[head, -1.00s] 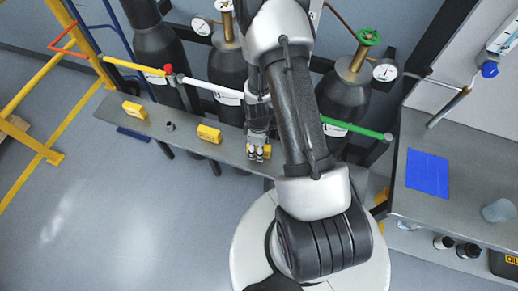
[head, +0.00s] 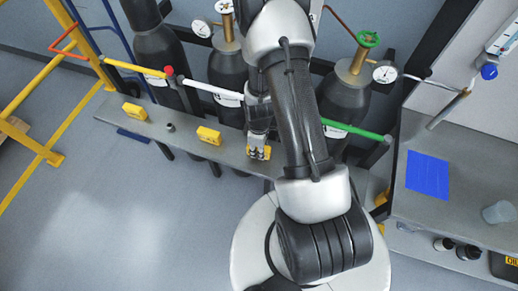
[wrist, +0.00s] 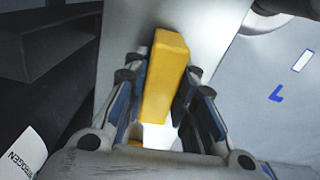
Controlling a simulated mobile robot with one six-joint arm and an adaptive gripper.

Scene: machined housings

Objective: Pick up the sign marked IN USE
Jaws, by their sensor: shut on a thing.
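My gripper (head: 259,150) is shut on a small yellow sign (head: 260,156) at the right part of the narrow grey shelf. In the wrist view, the yellow sign (wrist: 166,78) stands between the two fingers of my gripper (wrist: 160,100), with a plain face showing. No wording on it can be read. Two similar yellow signs stand on the shelf further left, one at the far left (head: 134,112) and one in the middle (head: 208,135). Their markings are too small to read. I cannot tell whether the held sign touches the shelf.
The grey shelf (head: 185,140) runs in front of several dark gas cylinders (head: 228,75). A small grey part (head: 171,127) sits between the two free signs. Yellow, white and green bars cross above the shelf. A side bench with a blue sheet (head: 428,174) is at right. Open floor lies in front.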

